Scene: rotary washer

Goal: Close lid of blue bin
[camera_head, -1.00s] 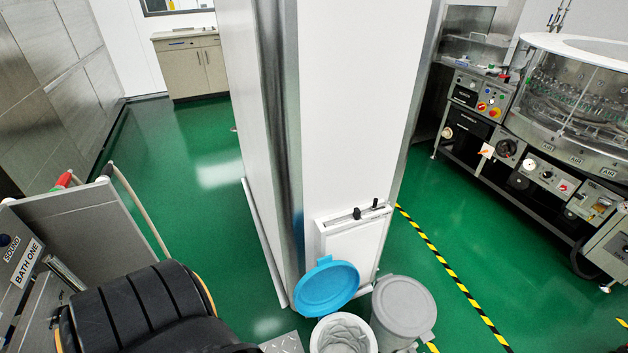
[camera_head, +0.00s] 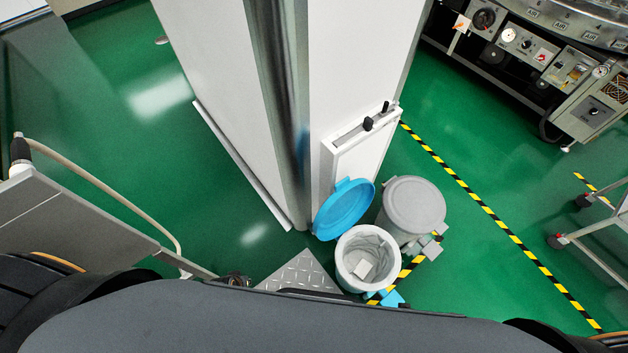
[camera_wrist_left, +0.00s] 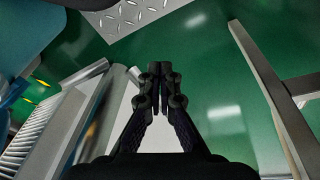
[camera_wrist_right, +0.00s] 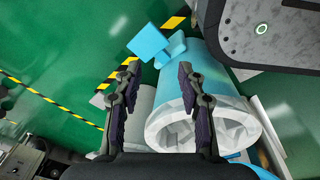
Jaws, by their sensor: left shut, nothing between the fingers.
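The blue bin stands beside the pillar, its white-lined mouth (camera_head: 366,243) open upward with a small pale object inside. Its round blue lid (camera_head: 344,208) is raised, tilted back toward the pillar. A blue pedal (camera_head: 393,299) sits at its foot. My left gripper (camera_wrist_left: 160,68) is shut and empty above the floor. Neither gripper shows in the head view.
A grey lidded bin (camera_head: 413,207) stands close right of the blue bin. The white pillar (camera_head: 345,70) with a wall box (camera_head: 365,145) rises behind. A metal tread plate (camera_head: 303,272) lies left of the bin. A wheeled frame (camera_head: 590,222) stands far right.

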